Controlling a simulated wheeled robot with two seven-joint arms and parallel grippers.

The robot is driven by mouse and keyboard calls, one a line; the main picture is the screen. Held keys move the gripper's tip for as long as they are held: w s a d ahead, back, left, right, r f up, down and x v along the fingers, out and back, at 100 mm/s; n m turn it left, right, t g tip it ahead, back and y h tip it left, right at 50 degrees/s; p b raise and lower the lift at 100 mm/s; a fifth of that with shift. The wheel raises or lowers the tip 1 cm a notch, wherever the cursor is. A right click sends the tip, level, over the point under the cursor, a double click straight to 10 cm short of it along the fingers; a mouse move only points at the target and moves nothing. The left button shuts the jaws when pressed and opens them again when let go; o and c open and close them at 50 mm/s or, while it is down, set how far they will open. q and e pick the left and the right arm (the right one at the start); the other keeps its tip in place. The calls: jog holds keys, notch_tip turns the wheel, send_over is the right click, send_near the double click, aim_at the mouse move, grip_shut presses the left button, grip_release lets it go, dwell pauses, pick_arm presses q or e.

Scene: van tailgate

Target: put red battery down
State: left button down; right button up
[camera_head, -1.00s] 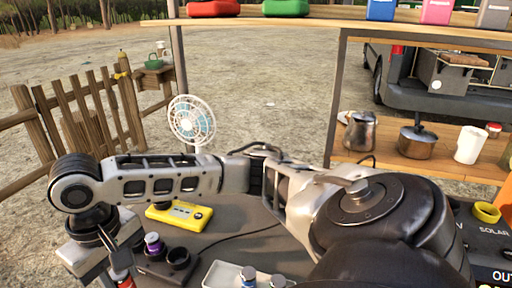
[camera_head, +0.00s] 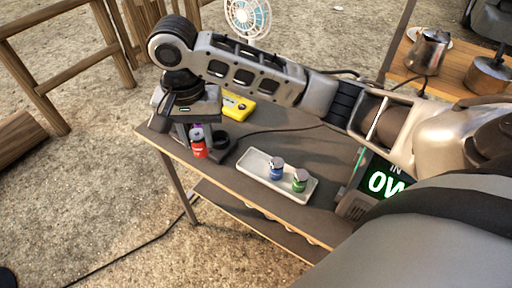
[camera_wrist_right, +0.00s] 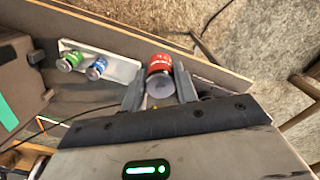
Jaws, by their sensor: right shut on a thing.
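My right gripper (camera_head: 198,134) is at the left end of the table and shut on the red battery (camera_head: 199,150). In the right wrist view the red battery (camera_wrist_right: 160,66) sits between the two fingers (camera_wrist_right: 160,88). I cannot tell whether the red battery touches the table. A pale tray (camera_head: 254,161) holds a blue battery (camera_head: 276,170) and a green battery (camera_head: 300,182). My left gripper is not in view.
A yellow device (camera_head: 237,106) lies behind the holder. A power unit with a lit display (camera_head: 388,183) stands right of the tray. The table's front edge (camera_head: 240,196) runs close by. A cable crosses the tabletop. A fan (camera_head: 248,18) stands beyond.

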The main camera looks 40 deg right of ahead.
jog(key=d+f, duration=0.2)
jog(key=d, duration=0.2)
jog(key=d+f, duration=0.3)
jog(key=s+d+f, duration=0.1)
jog(key=d+f, duration=0.2)
jog(key=d, duration=0.1)
jog(key=shift+s+d+f+b, duration=0.1)
jog(key=shift+d+f+b, duration=0.05)
jog(key=shift+d+b, duration=0.2)
jog(key=f, duration=0.2)
jog(key=d+f, duration=0.1)
jog(key=f, duration=0.1)
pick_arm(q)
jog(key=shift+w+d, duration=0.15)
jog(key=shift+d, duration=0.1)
pick_arm(e)
jog(key=shift+a, duration=0.1)
jog(key=shift+f, duration=0.15)
jog(key=o, duration=1.1)
jog(key=shift+c, duration=0.2)
pick_arm(q)
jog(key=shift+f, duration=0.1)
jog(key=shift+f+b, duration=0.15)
jog(key=shift+b, duration=0.15)
